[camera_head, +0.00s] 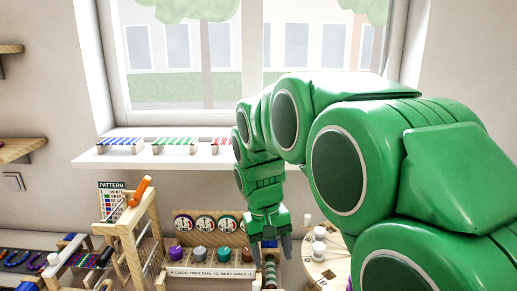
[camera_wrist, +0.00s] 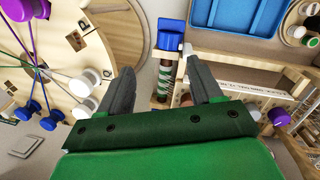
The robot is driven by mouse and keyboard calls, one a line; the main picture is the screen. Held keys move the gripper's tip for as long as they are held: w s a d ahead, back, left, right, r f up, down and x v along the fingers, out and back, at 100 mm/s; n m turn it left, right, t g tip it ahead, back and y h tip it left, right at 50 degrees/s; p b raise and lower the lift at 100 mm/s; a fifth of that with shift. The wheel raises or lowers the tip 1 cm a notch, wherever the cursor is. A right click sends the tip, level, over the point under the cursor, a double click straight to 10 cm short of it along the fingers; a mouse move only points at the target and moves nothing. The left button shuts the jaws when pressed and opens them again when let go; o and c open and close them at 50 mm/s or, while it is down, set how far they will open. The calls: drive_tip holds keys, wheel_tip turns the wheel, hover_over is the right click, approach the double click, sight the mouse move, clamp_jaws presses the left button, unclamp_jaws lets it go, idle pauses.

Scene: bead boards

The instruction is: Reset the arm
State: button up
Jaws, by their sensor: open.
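My green arm fills the right half of the head view. My gripper (camera_head: 270,238) hangs down from it over the worktable, its grey fingers apart. In the wrist view my gripper (camera_wrist: 160,90) shows two grey fingers spread wide with nothing held between them. Beyond and between the fingertips is a narrow wooden holder with a blue top (camera_wrist: 171,35) and a dark, green-and-white striped piece (camera_wrist: 166,80). I cannot tell whether a fingertip touches the holder.
A round wooden board (camera_head: 325,268) with white pegs lies right of my gripper. A wooden rack with coloured knobs (camera_head: 203,256) stands left of it. A wooden frame with an orange handle (camera_head: 141,190) stands further left. A windowsill (camera_head: 90,158) holds small bead boards behind.

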drive_tip(key=s+d+f+m, duration=0.1)
drive_tip(key=s+d, duration=0.3)
drive_tip(key=s, duration=0.5)
drive_tip(key=s+d+f+m+y, duration=0.1)
drive_tip(key=s+d, duration=0.3)
drive_tip(key=s, duration=0.4)
drive_tip(key=s+d+f+m, duration=0.1)
drive_tip(key=s+d, duration=0.3)
drive_tip(key=s, duration=0.5)
drive_tip(key=shift+s+g+y, duration=0.3)
drive_tip(key=shift+g+y, duration=0.1)
